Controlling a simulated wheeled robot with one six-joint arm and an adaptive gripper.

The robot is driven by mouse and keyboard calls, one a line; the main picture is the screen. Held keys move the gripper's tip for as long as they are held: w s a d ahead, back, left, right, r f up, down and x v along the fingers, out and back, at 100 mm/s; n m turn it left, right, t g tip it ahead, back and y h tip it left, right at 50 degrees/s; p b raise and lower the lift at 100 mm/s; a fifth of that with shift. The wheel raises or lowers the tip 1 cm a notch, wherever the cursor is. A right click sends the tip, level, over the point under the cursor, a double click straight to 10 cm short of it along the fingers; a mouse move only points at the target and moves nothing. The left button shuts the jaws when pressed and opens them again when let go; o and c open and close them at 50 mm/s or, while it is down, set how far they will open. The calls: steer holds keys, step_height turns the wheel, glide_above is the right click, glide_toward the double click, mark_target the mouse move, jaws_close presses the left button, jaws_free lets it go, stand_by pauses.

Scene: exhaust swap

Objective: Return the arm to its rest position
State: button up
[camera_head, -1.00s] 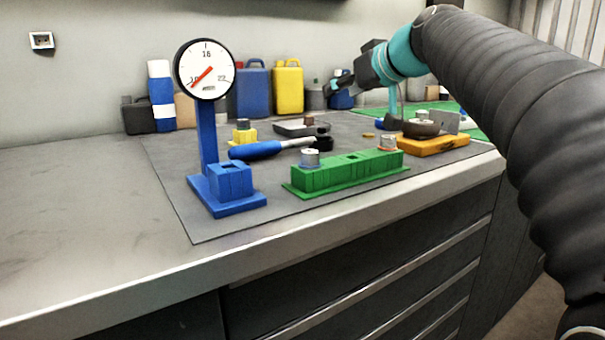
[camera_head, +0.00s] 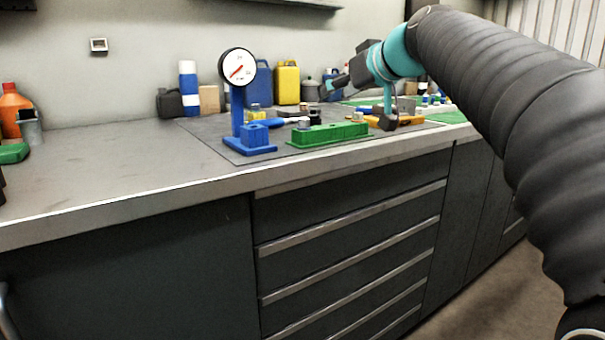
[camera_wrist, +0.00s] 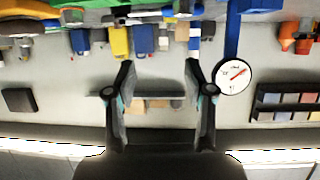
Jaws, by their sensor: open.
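My arm reaches in from the right in the head view, over the back right part of the bench. My gripper (camera_head: 337,84) is small and dark there, pointing left above the bench top. In the wrist view my gripper (camera_wrist: 158,76) shows two spread fingers with nothing between them. That view is upside down, with the bench at the top and the wall below. No object is held.
A blue gauge stand (camera_head: 237,110) and a green block fixture (camera_head: 330,135) stand on the grey mat. A yellow canister (camera_head: 287,83) stands at the wall. An orange bottle (camera_head: 12,108) is far left. The bench's left middle is clear.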

steer(key=s+d+f+m+g+h, duration=0.2)
steer(key=s+f, duration=0.8)
steer(key=f, duration=0.2)
steer(key=s+d+f+m+g+h, duration=0.2)
steer(key=s+d+f, duration=0.1)
steer(key=s+f, duration=0.8)
steer(key=s+d+f+m+g+h, duration=0.2)
steer(key=s+d+f, duration=0.1)
steer(key=s+f, duration=0.8)
step_height(320, 180, down, 3)
steer(key=shift+s+d+f+h, duration=0.15)
steer(key=shift+d+h, duration=0.1)
steer(key=shift+h, duration=0.05)
